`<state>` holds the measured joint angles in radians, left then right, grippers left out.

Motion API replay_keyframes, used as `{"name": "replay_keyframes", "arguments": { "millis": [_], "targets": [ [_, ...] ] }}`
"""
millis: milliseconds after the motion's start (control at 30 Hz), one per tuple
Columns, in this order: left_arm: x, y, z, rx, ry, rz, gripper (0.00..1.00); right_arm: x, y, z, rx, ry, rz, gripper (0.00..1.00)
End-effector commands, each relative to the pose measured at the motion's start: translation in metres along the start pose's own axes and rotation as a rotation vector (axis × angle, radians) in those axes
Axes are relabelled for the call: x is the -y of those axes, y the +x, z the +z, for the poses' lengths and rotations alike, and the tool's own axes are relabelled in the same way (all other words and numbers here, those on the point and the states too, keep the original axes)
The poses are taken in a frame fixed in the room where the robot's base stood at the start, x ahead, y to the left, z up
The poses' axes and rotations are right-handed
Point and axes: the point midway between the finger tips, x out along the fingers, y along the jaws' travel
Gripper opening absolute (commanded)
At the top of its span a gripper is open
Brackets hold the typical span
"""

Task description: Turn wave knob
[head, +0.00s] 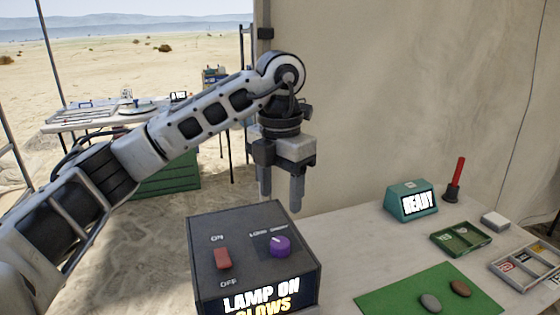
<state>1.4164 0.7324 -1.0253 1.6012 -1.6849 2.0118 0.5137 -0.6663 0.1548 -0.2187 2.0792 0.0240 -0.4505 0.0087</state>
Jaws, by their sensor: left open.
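The dark control box (212,283) stands at the front left of the table. Its top has a purple knob (280,246) at the right, with a small label behind it, and a red switch (222,258) at the left between ON and OFF. Its front screen reads LAMP ON and a partly cut-off line below that looks like GLOWS. My left gripper (281,200) is above and behind the box, fingers pointing down and apart, with nothing between them. It appears clear of the knob. My right gripper is not in the head view.
On the table (340,240) are a teal READY device (412,202), a red-handled tool (456,180), a green tray (461,238), a compartment tray (528,265) and a green mat (395,295) bearing two stones. A tan wall (400,90) rises behind. Another table (75,125) stands outside.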

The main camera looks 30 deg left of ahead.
Motion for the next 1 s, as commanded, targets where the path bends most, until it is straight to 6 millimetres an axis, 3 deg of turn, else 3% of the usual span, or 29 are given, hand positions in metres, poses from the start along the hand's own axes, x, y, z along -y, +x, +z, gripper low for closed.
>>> {"name": "replay_keyframes", "arguments": {
  "millis": [33, 100, 300, 1000],
  "targets": [
    [-0.001, -0.016, 0.001, 0.005, -0.001, 0.003, 0.56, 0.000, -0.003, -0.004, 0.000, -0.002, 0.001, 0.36],
    [-0.001, -0.029, 0.001, 0.005, -0.002, 0.002, 0.56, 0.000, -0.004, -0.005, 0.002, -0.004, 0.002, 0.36],
    [0.000, -0.050, 0.000, 0.002, -0.001, 0.000, 0.56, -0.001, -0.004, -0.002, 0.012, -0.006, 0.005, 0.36],
    [0.000, -0.053, 0.000, 0.000, 0.000, 0.000, 0.56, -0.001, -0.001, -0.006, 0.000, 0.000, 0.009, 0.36]
  ]
}}
